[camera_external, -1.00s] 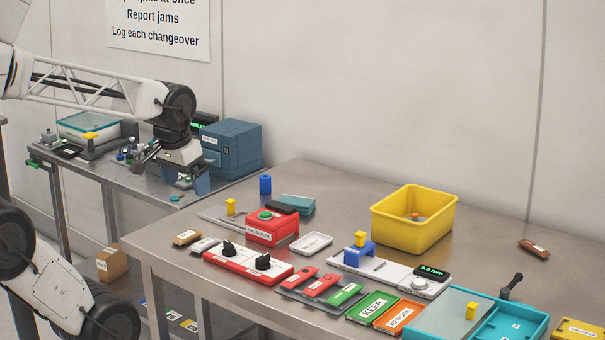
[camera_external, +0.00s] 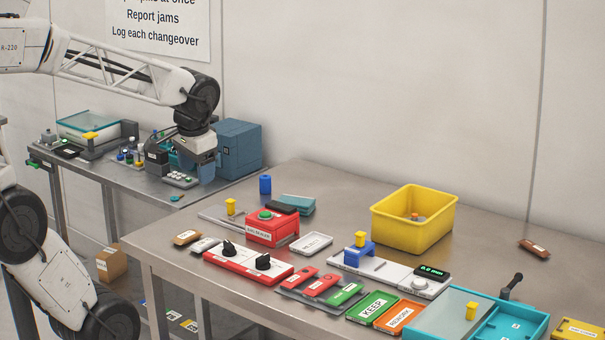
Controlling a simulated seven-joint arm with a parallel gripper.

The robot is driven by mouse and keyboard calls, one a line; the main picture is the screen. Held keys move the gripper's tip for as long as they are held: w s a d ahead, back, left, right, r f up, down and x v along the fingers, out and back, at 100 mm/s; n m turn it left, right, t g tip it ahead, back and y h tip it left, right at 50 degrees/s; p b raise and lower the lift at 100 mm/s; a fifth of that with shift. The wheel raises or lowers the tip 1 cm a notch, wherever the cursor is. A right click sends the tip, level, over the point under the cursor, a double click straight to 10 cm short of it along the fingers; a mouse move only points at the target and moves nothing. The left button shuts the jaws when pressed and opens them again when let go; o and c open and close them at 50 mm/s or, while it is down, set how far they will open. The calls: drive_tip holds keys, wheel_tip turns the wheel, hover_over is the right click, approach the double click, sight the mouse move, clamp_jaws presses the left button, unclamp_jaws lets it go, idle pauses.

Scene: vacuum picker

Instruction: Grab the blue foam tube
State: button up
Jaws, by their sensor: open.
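The blue foam tube (camera_external: 265,184) stands upright near the back left edge of the large steel table, with a dark hole in its top. My gripper (camera_external: 203,166) hangs above the smaller bench, to the left of the tube and apart from it. Its jaws are open with nothing visible between them. One blue-grey finger shows clearly; the other is hard to make out.
A blue cabinet (camera_external: 238,148) stands just behind my gripper. A teal block (camera_external: 297,204), a red sealer box (camera_external: 272,229) and a plate with a yellow knob (camera_external: 231,207) sit near the tube. A yellow bin (camera_external: 413,233) stands farther right.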

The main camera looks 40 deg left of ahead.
drive_tip(key=w+a+f+m+g+y, duration=0.1)
drive_tip(key=w+a+m+g+y, duration=0.25)
drive_tip(key=w, duration=0.95)
drive_tip(key=m+y, duration=0.6)
drive_tip(key=m, duration=0.2)
hover_over(267, 177)
drive_tip(key=s+d, duration=0.8)
drive_tip(key=s, duration=0.4)
wheel_tip(267, 177, down, 10)
drive_tip(key=w+a+f+m, duration=0.1)
drive_tip(key=w+f, duration=0.2)
drive_tip(key=w, duration=0.1)
drive_tip(key=w+a+f+m+t+y, duration=0.1)
drive_tip(key=w+f+m, duration=0.1)
drive_tip(key=w+f, duration=0.2)
drive_tip(key=w+a+f+m+y, duration=0.1)
drive_tip(key=w+f, duration=0.2)
drive_tip(key=w, duration=0.1)
drive_tip(key=shift+w+f+t+y, duration=0.15)
drive_tip(key=shift+f+t+y, duration=0.1)
drive_tip(key=shift+a, duration=0.1)
drive_tip(key=shift+x, duration=1.25)
drive_tip(key=shift+x, duration=2.6)
